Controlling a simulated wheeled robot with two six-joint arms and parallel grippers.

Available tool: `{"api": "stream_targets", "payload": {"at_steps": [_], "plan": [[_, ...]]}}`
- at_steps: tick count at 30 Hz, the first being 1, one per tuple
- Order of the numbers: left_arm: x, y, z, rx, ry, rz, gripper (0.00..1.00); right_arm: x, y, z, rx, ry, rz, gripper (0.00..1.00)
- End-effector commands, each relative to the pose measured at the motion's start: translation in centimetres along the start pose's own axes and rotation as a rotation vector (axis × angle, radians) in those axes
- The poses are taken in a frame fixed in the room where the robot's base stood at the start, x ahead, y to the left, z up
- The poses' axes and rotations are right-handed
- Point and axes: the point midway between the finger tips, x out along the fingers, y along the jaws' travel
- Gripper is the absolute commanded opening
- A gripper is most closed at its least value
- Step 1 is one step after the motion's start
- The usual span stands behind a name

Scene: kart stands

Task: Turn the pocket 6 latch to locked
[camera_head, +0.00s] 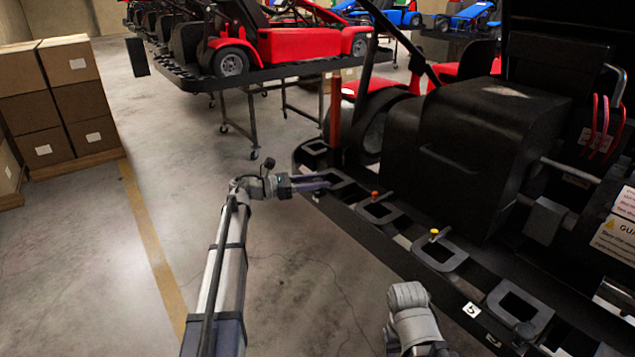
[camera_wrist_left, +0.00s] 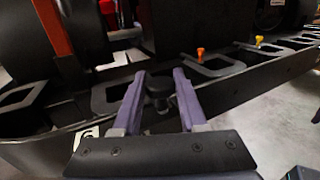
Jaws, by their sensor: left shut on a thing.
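My left gripper (camera_head: 318,184) reaches the edge of the black kart stand (camera_head: 432,290) from the left. In the left wrist view its two purple fingers (camera_wrist_left: 159,78) are shut on a black latch knob (camera_wrist_left: 158,92), one finger on each side. The knob sits at the front of a square pocket frame (camera_wrist_left: 110,95). A white label (camera_wrist_left: 88,133) lies beside it; its mark is too small to read surely. The latch's turn angle is hard to tell. My right gripper is not in view.
Along the same rail are an orange knob (camera_head: 374,196) and a yellow knob (camera_head: 433,233) on other pockets. A red post (camera_head: 335,112) rises behind the left gripper. Stacked cartons (camera_head: 50,100) stand at the left. The floor left of the stand is open.

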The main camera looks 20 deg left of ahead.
Motion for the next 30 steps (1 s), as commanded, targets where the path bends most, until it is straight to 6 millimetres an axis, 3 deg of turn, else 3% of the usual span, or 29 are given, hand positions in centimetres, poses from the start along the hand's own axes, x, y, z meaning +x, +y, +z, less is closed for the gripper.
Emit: {"api": "stream_targets", "payload": {"at_steps": [6, 7, 14, 23, 30], "plan": [[0.1, 0.0, 0.0, 0.000, -0.001, 0.000, 0.00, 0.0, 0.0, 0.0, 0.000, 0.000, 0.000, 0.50], [0.1, 0.0, 0.0, 0.000, -0.001, 0.000, 0.44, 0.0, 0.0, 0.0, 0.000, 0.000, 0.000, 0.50], [0.1, 0.0, 0.0, 0.000, -0.001, 0.001, 0.70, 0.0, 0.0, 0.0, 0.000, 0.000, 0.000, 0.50], [-0.2, 0.0, 0.0, 0.000, 0.000, 0.001, 0.71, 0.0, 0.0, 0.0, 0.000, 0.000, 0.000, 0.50], [-3.6, 0.0, 0.0, 0.000, 0.000, 0.004, 0.71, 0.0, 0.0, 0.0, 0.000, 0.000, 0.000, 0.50]]}}
